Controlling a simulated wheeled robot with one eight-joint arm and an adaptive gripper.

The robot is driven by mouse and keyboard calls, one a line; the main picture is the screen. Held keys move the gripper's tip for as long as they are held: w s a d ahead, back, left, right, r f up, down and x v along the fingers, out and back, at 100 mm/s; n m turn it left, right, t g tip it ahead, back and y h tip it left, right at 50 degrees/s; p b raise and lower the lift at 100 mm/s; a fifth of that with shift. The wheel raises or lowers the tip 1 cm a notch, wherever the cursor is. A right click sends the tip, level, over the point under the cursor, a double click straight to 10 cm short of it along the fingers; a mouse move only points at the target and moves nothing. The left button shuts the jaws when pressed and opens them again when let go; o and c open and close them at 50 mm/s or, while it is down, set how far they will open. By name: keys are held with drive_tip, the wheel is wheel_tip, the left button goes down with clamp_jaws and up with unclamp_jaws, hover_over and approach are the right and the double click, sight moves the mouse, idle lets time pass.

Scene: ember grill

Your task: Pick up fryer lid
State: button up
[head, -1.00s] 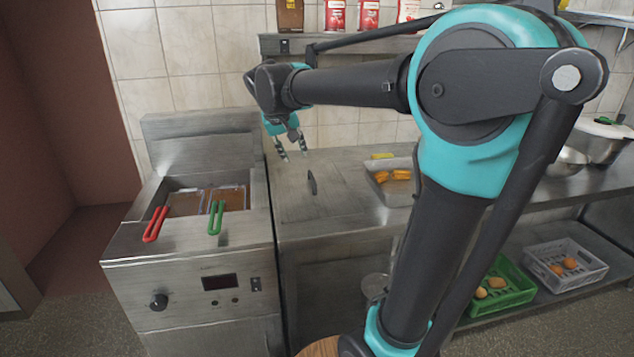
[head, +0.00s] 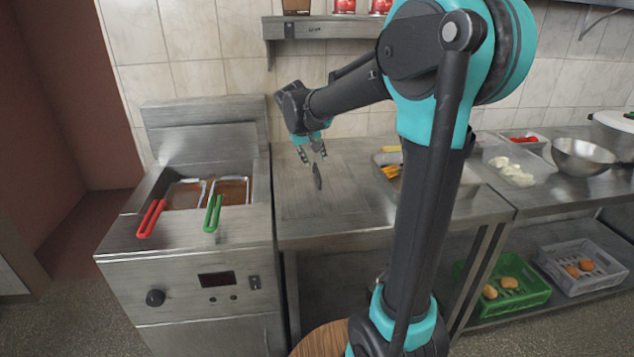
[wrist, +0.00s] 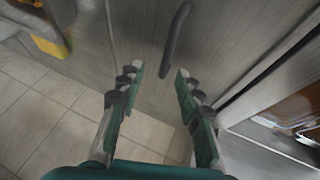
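The fryer lid (head: 322,202) is a flat, brushed-metal plate lying on the steel counter beside the fryer. Its black curved handle (head: 317,178) stands up from the middle. In the wrist view the handle (wrist: 174,40) shows at the top centre, on the grey lid surface (wrist: 135,32). My gripper (head: 313,157) is above the lid and close to the handle, with its fingers pointing down. In the wrist view my gripper (wrist: 160,78) is open and empty, and the handle lies beyond the fingertips, not between them.
The fryer (head: 190,245) stands left of the lid, with a red-handled (head: 151,219) and a green-handled basket (head: 213,213) in its well. A tray of yellow food (head: 376,164) is close on the right, partly behind my arm. A wall shelf (head: 325,28) is above.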

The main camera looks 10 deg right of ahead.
sight(316, 169)
drive_tip(key=shift+s+a+f+x, duration=0.1)
drive_tip(key=shift+s+f+x, duration=0.1)
drive_tip(key=shift+x, duration=0.85)
drive_tip(key=shift+s+a+f+x, duration=0.1)
drive_tip(key=shift+s+a+x, duration=0.05)
drive_tip(key=shift+x, duration=0.95)
drive_tip(key=shift+s+a+f+x, duration=0.1)
drive_tip(key=shift+s+x, duration=0.1)
drive_tip(key=shift+x, duration=0.85)
drive_tip(key=shift+c, duration=0.2)
clamp_jaws()
